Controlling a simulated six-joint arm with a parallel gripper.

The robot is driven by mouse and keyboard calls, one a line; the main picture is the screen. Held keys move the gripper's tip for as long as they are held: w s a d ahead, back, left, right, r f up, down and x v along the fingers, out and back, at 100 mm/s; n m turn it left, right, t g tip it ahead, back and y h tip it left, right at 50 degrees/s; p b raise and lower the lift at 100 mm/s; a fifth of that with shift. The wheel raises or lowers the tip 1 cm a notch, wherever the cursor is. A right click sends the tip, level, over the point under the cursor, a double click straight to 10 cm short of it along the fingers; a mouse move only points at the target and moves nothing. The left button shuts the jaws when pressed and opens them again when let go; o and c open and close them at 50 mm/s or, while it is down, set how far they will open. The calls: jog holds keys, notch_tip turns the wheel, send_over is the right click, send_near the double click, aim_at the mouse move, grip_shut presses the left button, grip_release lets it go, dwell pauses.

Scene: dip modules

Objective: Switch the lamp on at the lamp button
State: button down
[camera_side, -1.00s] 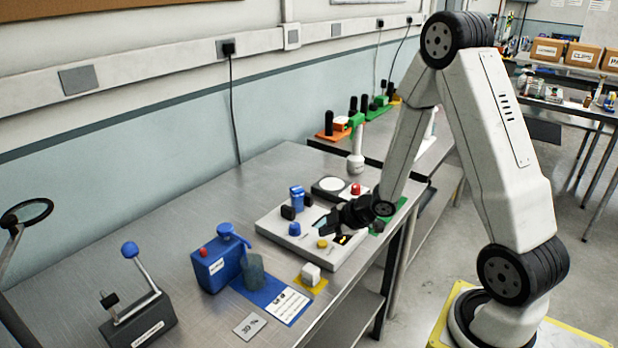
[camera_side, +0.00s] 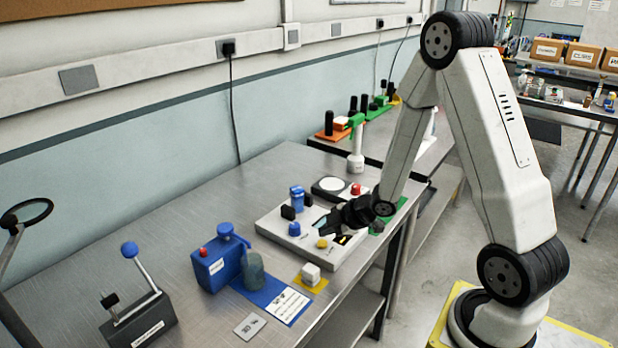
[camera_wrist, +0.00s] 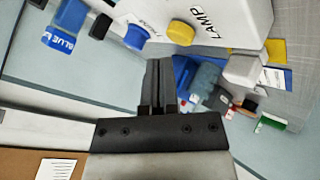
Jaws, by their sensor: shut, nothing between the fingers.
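The yellow lamp button (camera_side: 321,243) is a small round cap near the front edge of the pale control panel (camera_side: 345,258). In the wrist view the yellow button (camera_wrist: 181,32) sits beside the printed word LAMP. A blue button (camera_side: 294,229) is to its left; it also shows in the wrist view (camera_wrist: 136,38). My gripper (camera_side: 322,227) is shut and empty, low over the panel close to both buttons. In the wrist view its closed fingers (camera_wrist: 160,64) end just short of the buttons, with no contact visible. Whether the lamp is lit cannot be told.
A blue block (camera_side: 297,197) stands behind the buttons, near a white round plate (camera_side: 331,184) and a red button (camera_side: 356,188).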

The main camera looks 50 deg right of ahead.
aim_at(326, 242)
jog(key=shift+f, duration=0.1)
dwell(0.3)
jog(key=shift+f, duration=0.35)
jog(key=shift+f, duration=0.45)
dwell(1.0)
jog(key=shift+r, duration=0.9)
jog(key=shift+r, duration=0.15)
jog(key=shift+r, duration=2.85)
